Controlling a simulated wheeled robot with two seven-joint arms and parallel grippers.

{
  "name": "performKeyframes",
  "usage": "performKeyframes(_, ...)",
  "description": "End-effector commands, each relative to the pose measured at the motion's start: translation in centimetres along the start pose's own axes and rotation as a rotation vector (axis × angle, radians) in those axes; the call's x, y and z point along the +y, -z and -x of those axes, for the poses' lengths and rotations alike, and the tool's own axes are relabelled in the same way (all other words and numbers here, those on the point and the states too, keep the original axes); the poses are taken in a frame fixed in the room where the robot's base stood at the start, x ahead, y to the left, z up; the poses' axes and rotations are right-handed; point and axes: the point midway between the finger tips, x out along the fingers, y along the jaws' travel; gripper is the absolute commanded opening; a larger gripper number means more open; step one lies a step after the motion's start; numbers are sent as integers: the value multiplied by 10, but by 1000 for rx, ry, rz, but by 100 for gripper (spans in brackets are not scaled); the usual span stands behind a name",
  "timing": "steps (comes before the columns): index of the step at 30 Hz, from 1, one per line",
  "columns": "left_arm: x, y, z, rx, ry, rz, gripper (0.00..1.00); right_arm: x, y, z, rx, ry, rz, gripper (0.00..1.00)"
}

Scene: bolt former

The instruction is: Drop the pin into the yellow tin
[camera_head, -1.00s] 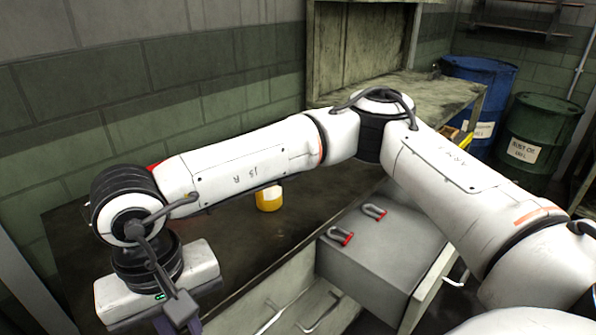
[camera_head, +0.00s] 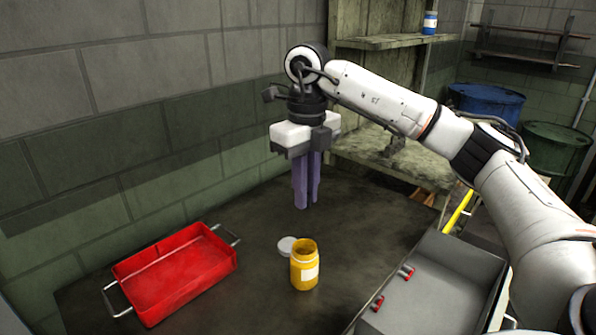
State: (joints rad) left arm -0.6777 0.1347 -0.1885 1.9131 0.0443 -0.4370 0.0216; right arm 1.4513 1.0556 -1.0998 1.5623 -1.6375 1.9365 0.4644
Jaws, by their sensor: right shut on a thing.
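The yellow tin (camera_head: 304,268) stands upright and open on the dark table, with a pale label on its side. A round white lid (camera_head: 287,246) lies flat just behind it to the left. My right gripper (camera_head: 306,203) hangs above the table, pointing down, above and behind the tin in the picture. Its purple fingers are close together. The pin is not distinguishable; what the fingers hold is too small or hidden to see. My left gripper is not in view.
A red tray (camera_head: 175,272) with metal handles stands empty at the left of the table. A grey box (camera_head: 425,290) with red-ended shackles (camera_head: 407,272) is at the right. Blue (camera_head: 486,104) and green drums (camera_head: 555,149) stand beyond. The table (camera_head: 245,210) around the tin is mostly clear.

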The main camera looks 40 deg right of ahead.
Motion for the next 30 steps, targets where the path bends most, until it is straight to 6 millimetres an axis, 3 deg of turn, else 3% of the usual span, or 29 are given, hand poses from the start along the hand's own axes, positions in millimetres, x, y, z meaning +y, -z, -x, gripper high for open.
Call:
performKeyframes(8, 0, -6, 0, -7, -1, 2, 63, -10, 3, -6, 3, 1, -90, 0)
performKeyframes(21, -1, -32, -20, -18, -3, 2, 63, -10, 3, -55, 0, 0, -86, 0)
performKeyframes(30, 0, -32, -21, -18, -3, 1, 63, -9, 3, -56, -1, 0, -85, 0)
